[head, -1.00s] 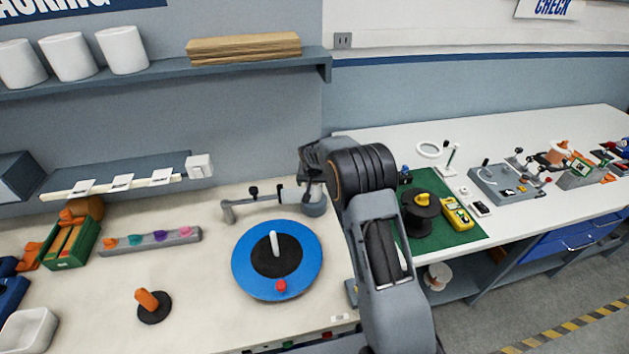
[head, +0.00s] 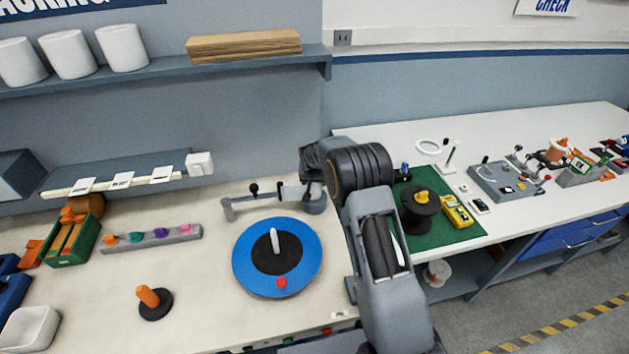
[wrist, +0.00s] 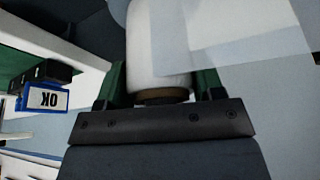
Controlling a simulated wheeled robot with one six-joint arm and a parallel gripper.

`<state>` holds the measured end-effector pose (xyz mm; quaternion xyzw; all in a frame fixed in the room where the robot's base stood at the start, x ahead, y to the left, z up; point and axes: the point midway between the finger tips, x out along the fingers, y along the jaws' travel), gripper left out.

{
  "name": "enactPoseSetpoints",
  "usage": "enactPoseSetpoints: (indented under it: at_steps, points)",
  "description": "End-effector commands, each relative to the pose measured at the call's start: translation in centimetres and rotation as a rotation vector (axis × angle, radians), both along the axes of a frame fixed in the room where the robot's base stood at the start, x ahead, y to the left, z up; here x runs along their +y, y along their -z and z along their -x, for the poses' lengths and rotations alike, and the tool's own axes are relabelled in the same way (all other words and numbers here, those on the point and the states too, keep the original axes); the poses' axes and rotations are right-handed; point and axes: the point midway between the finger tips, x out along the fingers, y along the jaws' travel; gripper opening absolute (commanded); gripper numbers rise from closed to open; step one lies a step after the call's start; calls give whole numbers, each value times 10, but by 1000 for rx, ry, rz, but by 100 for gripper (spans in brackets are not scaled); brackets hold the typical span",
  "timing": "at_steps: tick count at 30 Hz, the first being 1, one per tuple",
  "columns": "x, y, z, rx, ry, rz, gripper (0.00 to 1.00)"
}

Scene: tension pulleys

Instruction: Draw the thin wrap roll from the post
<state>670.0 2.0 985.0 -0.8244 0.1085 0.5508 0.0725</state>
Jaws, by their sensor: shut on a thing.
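My gripper (wrist: 162,88) shows in the wrist view with its two green fingers on either side of a white wrap roll (wrist: 158,50). It is shut on the roll near the end with the brown core (wrist: 162,97). A pale translucent sheet (wrist: 235,28) lies beside the roll; I cannot tell if it is film from it. In the head view my arm hides the gripper and the roll. An orange post on a black base (head: 149,298) stands on the left bench. I cannot tell which post the roll belongs to.
A blue turntable (head: 247,278) with a white peg and red knob sits left of my arm. A grey jointed bracket (head: 270,198) is behind it. A green mat (head: 455,233) with a black spool (head: 420,218) lies to the right.

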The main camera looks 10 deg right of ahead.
Motion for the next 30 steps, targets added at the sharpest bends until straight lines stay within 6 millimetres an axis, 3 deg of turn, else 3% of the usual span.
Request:
enactPoseSetpoints:
  at_steps: [5,30]
  points:
    - [0,0,0,0,0,0,35]
    - [0,-13,0,-1,1,-1,35]
